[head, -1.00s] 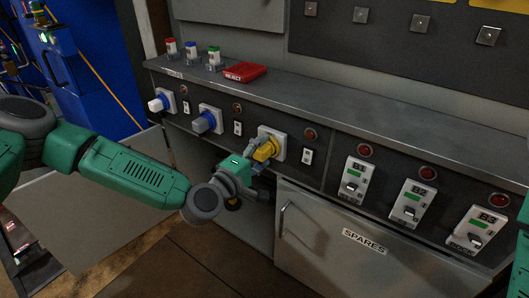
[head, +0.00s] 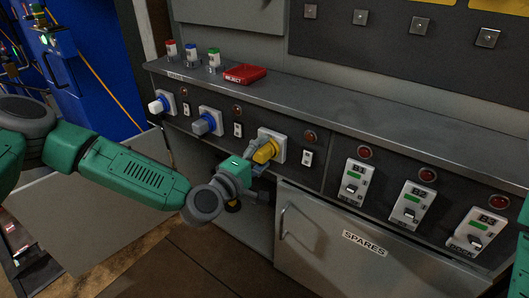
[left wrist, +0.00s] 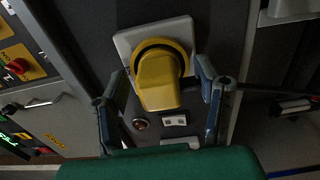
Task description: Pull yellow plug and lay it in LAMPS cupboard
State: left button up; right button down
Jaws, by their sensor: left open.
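The yellow plug (head: 265,150) sits in its square socket plate (head: 280,147) on the dark panel front. In the left wrist view the plug (left wrist: 160,82) stands between the two fingers of my left gripper (left wrist: 163,88). The fingers are spread, with a gap on each side of the plug. In the head view my left gripper (head: 258,158) is at the plug and partly covers it. The cupboard (head: 215,185) below the sockets stands open, with its door (head: 95,205) swung out left; its label does not show. My right gripper is not in view.
A blue plug (head: 207,123) and a white plug (head: 160,103) sit in sockets to the left. The SPARES door (head: 340,250) is shut below right. A red REJECT tray (head: 245,74) lies on the ledge. Several breaker switches (head: 411,203) line the right side.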

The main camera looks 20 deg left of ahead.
aim_at(257, 158)
pick_arm(q)
grip_shut()
jog(key=shift+s, duration=0.15)
dwell(0.4)
jog(key=shift+p+v, duration=0.65)
jog(key=shift+v, duration=2.2)
